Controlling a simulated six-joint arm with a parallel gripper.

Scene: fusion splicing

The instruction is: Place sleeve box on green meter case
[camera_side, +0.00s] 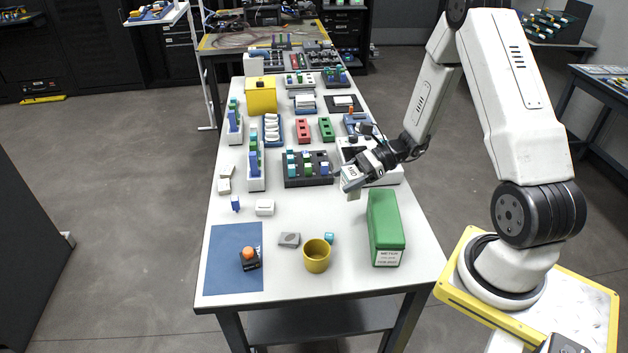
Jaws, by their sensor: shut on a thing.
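The green meter case (384,222) stands on the right front part of the white table, with a white label on its front end. My gripper (352,182) is above the table, just behind and to the left of the case's far end. It is shut on a small pale box (353,195), which I take to be the sleeve box. The gripper hides most of this box, so its markings cannot be read. The box appears apart from the case.
A yellow cup (316,257), a grey block (289,240) and a small cyan cube (329,238) stand left of the case. A blue mat (225,268) lies front left. Behind are a dark rack (293,182) and several trays. The table's right edge is close to the case.

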